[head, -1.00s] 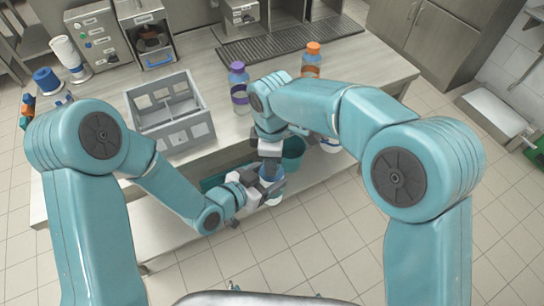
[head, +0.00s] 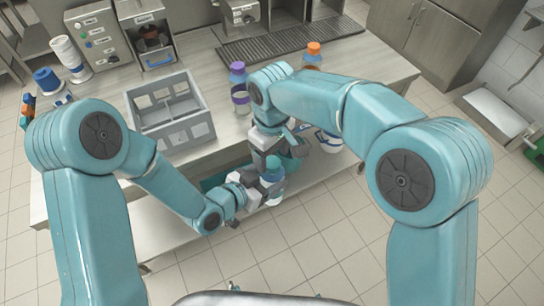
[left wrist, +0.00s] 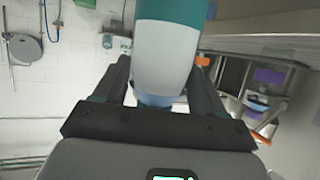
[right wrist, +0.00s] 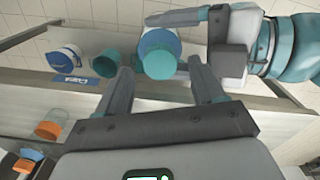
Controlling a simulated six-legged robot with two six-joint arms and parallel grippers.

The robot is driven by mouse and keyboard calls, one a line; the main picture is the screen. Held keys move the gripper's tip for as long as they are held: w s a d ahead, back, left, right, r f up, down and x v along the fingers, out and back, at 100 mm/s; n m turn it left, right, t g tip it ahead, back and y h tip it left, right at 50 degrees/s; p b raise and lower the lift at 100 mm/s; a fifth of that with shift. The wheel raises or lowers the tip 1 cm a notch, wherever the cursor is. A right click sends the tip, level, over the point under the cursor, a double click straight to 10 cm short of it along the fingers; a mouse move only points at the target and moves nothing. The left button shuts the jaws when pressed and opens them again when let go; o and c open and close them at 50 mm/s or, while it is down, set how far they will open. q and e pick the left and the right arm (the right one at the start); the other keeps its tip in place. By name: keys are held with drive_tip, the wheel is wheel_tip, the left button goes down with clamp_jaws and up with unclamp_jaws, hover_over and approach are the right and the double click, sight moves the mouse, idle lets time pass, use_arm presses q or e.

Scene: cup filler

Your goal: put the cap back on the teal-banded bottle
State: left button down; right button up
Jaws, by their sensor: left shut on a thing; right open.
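The teal-banded bottle (head: 273,173) is in front of the counter edge, with my left gripper (head: 258,190) shut around its lower body. In the left wrist view its teal band (left wrist: 166,38) is above a pale section, between the fingers. I cannot tell a separate cap from the bottle's top. In the head view the right gripper (head: 268,150) is just above the bottle.
A teal cylinder (right wrist: 104,62) and a blue-and-white cup (right wrist: 63,59) stand near the counter edge. A purple-capped bottle (head: 238,85), an orange-capped bottle (head: 313,52) and a grey divided crate (head: 172,135) stand farther back. Open floor lies in front.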

wheel_tip(320, 180, up, 2)
drive_tip(key=shift+r, duration=0.25)
drive_tip(key=shift+c, duration=0.2)
wheel_tip(320, 180, up, 4)
drive_tip(key=shift+f+n, duration=0.2)
drive_tip(key=shift+n, duration=0.2)
drive_tip(key=shift+f, duration=0.15)
drive_tip(key=shift+f, duration=3.9)
drive_tip(key=c, duration=1.1)
